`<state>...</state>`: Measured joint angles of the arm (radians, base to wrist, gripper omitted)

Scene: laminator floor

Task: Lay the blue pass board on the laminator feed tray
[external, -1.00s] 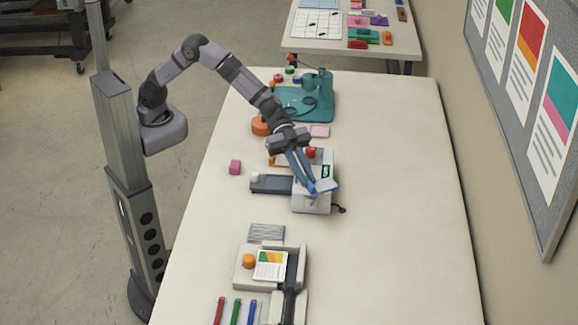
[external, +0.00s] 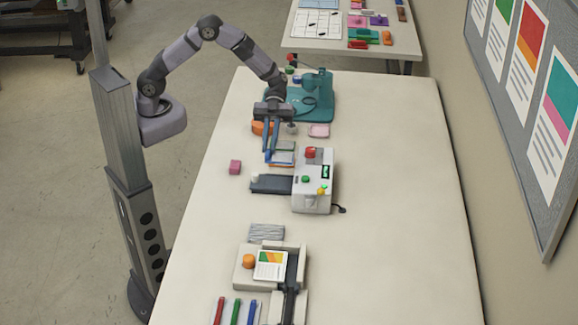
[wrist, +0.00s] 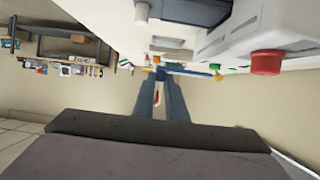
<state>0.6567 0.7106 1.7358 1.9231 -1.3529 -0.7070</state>
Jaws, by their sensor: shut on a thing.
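My gripper (external: 268,158) is shut on the blue pass board (external: 282,157), beyond the laminator in the external view. The board is small and partly hidden by the fingers there. In the wrist view it shows nearly edge-on as a thin blue strip (wrist: 195,73) at the fingertips (wrist: 161,72).
A teal press (external: 310,98) and an orange object (external: 260,128) stand behind my gripper, with a pink block (external: 320,130) to the right. The table's right side is clear.

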